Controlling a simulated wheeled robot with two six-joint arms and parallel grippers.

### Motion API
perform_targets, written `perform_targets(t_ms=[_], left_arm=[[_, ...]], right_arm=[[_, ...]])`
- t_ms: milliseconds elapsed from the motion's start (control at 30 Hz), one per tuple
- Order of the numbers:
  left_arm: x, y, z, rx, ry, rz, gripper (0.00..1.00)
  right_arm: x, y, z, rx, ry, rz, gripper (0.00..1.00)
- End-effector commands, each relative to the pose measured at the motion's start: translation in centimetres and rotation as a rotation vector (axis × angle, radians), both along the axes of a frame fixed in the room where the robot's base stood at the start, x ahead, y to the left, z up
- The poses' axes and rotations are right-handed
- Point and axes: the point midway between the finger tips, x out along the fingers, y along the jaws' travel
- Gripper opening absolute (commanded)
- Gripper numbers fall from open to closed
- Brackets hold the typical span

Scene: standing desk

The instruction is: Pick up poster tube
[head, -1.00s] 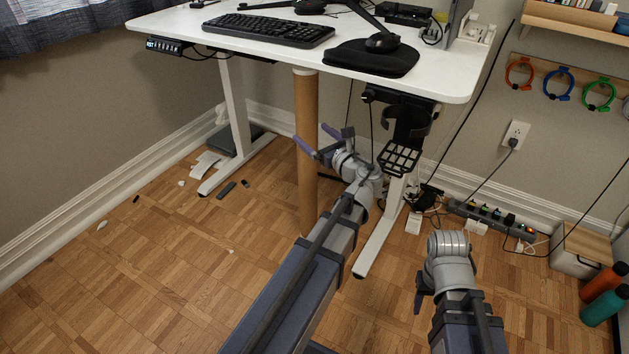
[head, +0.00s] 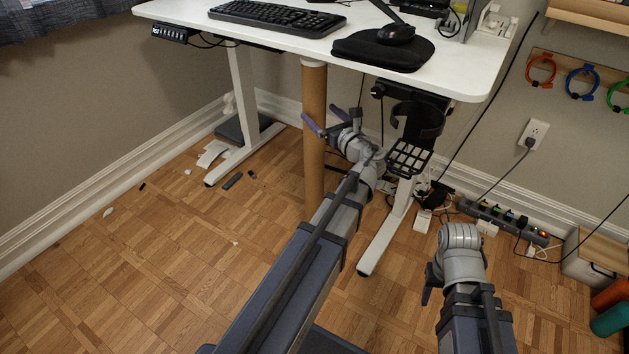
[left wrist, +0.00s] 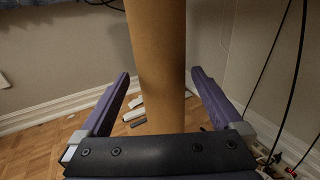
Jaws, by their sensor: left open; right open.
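The poster tube (head: 314,140) is a tall brown cardboard cylinder with a pale cap, standing upright at the desk's front edge in the head view. My left gripper (head: 327,124) is open at the tube's upper half. In the left wrist view, the tube (left wrist: 157,60) stands between the two spread purple fingers of my left gripper (left wrist: 158,86), with a gap on each side. My right gripper (head: 428,288) is low at the right, away from the tube and partly hidden by its own wrist.
A desk leg (head: 385,235) and a black mesh holder (head: 408,158) are close right of my left arm. A power strip (head: 505,222) lies by the wall. The floor at left is mostly clear.

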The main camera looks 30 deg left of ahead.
Motion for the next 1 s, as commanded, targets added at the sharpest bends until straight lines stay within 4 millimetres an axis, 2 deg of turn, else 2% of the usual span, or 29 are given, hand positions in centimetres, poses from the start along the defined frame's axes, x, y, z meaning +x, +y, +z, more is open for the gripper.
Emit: perform_targets(t_ms=[300, 567, 1000], left_arm=[[2.5, 3.6, -0.2, 0.000, 0.000, 0.002, 1.00], [2.5, 4.0, -0.2, 0.000, 0.000, 0.001, 1.00], [2.5, 3.9, -0.2, 0.000, 0.000, 0.001, 0.51]], right_arm=[[0.0, 0.0, -0.2, 0.000, 0.000, 0.000, 0.50], [0.0, 0.0, -0.2, 0.000, 0.000, 0.000, 0.50], [0.0, 0.0, -0.2, 0.000, 0.000, 0.000, 0.50]])
